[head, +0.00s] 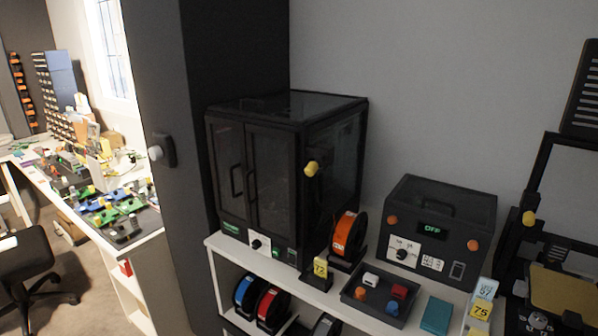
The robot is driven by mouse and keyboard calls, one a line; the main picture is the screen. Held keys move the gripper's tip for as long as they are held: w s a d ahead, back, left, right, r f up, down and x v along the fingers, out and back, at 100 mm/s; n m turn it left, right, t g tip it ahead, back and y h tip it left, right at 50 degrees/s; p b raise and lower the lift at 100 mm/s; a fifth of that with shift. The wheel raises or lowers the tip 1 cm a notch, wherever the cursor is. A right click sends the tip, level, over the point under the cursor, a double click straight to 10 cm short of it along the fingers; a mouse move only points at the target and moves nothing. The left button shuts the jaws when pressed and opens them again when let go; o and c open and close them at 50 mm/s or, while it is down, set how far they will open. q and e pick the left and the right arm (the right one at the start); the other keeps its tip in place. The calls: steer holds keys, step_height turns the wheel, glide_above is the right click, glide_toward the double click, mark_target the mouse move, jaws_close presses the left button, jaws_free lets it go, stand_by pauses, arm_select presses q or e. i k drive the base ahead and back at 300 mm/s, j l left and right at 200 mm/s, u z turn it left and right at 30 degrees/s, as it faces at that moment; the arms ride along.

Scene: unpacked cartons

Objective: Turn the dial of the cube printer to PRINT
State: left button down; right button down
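A large black box-shaped printer (283,170) with two glass doors and handles stands on the white shelf in the middle of the head view. It looks like the cube printer. On its lower front a small dial (256,243) sits on a white plate; its setting and lettering are too small to read. A yellow knob-like piece (311,168) shows near its right front edge. Neither of my grippers is in view, and nothing touches the dial.
Right of the printer stand an orange spool (346,237), a tray (379,302) of small coloured blocks and a black box (438,232) whose display reads OFF. An open-frame machine (560,260) is at far right.

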mark_target(256, 244)
steer(key=z, duration=0.35)
steer(key=i+j+z, duration=0.1)
steer(key=j+z, duration=0.25)
steer(key=i+j+z, duration=0.1)
steer(key=j+z, duration=0.65)
